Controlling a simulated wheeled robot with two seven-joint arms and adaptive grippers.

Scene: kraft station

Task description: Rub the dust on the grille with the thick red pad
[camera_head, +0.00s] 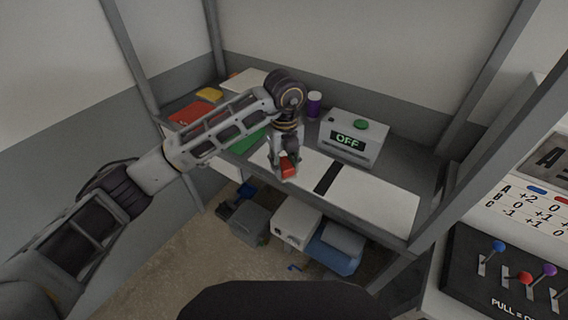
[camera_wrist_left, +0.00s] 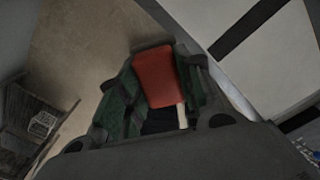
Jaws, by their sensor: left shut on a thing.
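My left gripper (camera_head: 285,166) is shut on a thick red pad (camera_head: 288,168), above the front edge of the shelf. The left wrist view shows the red pad (camera_wrist_left: 156,78) between the two dark fingers of my left gripper (camera_wrist_left: 158,92), with a pale strip at its lower end. White panels with a black strip (camera_head: 327,178) between them lie along the shelf front, just right of the pad. I cannot tell whether the pad touches the panel. No grille or dust can be made out clearly. My right gripper is in neither view.
A grey box reading OFF with a green button (camera_head: 361,124) stands on the shelf (camera_head: 397,171), near a purple container (camera_head: 314,104). Red (camera_head: 191,114), yellow (camera_head: 209,94) and green (camera_head: 249,140) flat items lie at left. Metal posts frame the shelf; boxes (camera_head: 296,228) stand below.

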